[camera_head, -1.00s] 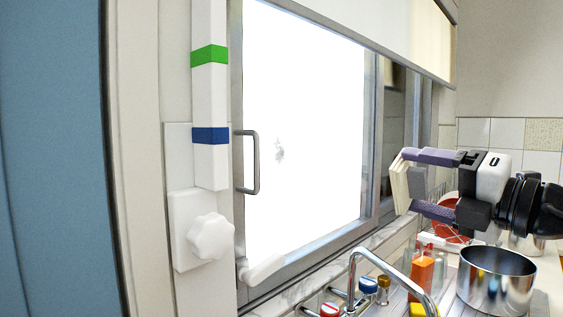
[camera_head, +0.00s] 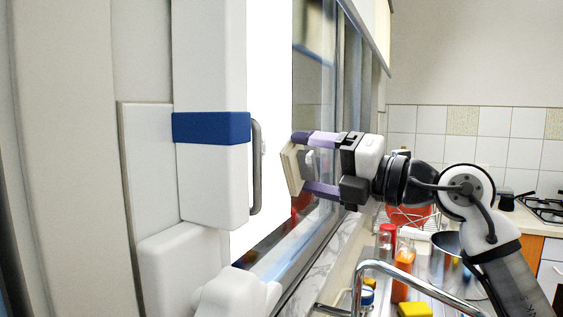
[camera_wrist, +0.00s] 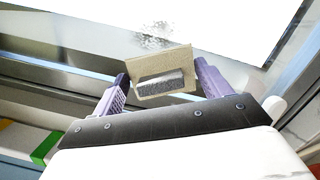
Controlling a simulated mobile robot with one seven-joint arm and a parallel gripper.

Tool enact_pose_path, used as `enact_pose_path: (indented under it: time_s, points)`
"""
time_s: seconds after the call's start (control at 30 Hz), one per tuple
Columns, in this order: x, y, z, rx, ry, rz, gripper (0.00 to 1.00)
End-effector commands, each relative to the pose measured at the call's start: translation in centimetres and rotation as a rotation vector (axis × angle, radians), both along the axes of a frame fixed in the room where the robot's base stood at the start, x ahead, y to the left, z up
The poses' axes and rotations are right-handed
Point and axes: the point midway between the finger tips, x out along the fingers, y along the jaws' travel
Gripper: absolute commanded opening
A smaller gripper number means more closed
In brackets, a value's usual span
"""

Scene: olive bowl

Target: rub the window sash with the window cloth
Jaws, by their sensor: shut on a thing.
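The window cloth is a flat beige pad (camera_head: 291,170) with a grey block on its back. My gripper (camera_head: 310,167) is shut on it by that block, with purple fingers on both sides. The wrist view shows the beige pad (camera_wrist: 180,62) between the fingertips (camera_wrist: 161,82). The window sash has a bright white pane (camera_head: 268,70) and a grey bar handle (camera_head: 256,168) left of the cloth. In the wrist view a grey speckled smudge (camera_wrist: 152,40) marks the pane (camera_wrist: 225,18), just beyond the pad. I cannot tell whether the pad touches the glass.
A white post with a blue band (camera_head: 211,128) stands close at the left. Below my gripper are a chrome tap (camera_head: 395,272), an orange bottle (camera_head: 403,268), a yellow sponge (camera_head: 414,310) and a steel pot (camera_head: 447,262). A blind (camera_head: 368,30) hangs above.

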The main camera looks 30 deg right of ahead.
Motion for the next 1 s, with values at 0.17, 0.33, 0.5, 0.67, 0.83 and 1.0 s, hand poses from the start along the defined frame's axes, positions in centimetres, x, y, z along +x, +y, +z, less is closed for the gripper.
enact_pose_path:
  time_s: [0.17, 0.33, 0.5, 0.67, 0.83, 1.0]
  points:
    - [0.2, 0.1, 0.0, 0.000, 0.000, -0.001, 0.58]
    - [1.4, 0.8, 0.0, 0.000, 0.001, 0.002, 0.58]
    - [3.0, 1.8, 0.0, -0.002, 0.000, 0.000, 0.58]
    - [4.3, 2.5, 0.0, 0.001, 0.000, 0.000, 0.58]
    - [5.0, 2.9, 0.0, 0.000, 0.000, -0.002, 0.58]
    - [5.2, 3.0, 0.0, 0.001, -0.001, -0.003, 0.58]
